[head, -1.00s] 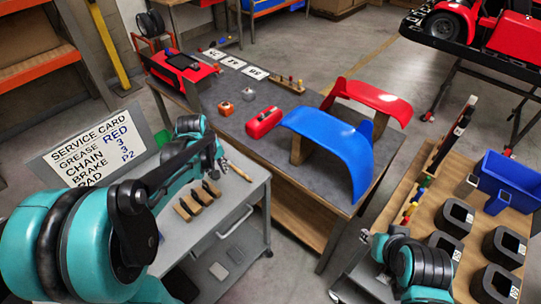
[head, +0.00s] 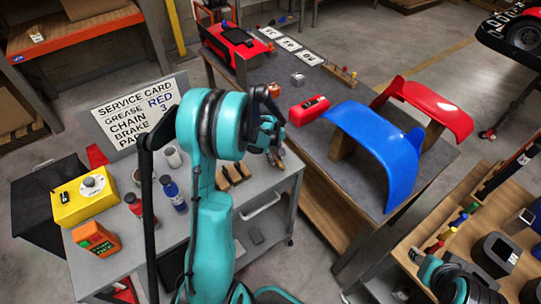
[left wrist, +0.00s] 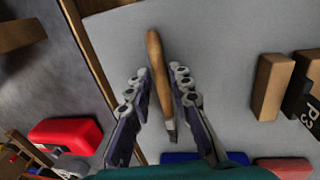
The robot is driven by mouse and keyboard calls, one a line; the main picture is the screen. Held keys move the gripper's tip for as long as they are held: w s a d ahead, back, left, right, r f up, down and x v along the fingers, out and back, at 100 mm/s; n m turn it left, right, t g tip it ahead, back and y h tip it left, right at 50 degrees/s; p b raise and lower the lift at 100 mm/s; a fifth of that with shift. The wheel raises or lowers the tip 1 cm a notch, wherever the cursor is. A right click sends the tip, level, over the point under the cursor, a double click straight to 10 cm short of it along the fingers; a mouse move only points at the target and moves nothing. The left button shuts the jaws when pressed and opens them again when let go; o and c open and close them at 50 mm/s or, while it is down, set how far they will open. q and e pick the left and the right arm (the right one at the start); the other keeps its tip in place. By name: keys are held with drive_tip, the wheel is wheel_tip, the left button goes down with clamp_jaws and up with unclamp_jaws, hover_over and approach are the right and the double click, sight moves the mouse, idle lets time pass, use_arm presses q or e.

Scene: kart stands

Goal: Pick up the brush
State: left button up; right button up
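The brush (left wrist: 156,60) has a wooden handle and a metal ferrule. It lies on the grey cart top (left wrist: 220,50) near the cart's edge in the left wrist view. My left gripper (left wrist: 156,86) is open, with one finger on each side of the brush. A gap shows between the handle and each finger. My right gripper is not in view; only part of my right arm shows at lower right.
Wooden blocks (head: 232,174) stand close to my left gripper. The dark workbench (head: 330,165) with a blue fender (head: 375,145) is to the right.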

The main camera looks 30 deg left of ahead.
use_arm(q)
drive_tip(key=shift+w+f, duration=0.1)
drive_tip(key=shift+f, duration=0.25)
drive_tip(key=shift+r, duration=0.1)
clamp_jaws()
drive_tip(key=shift+r, duration=0.1)
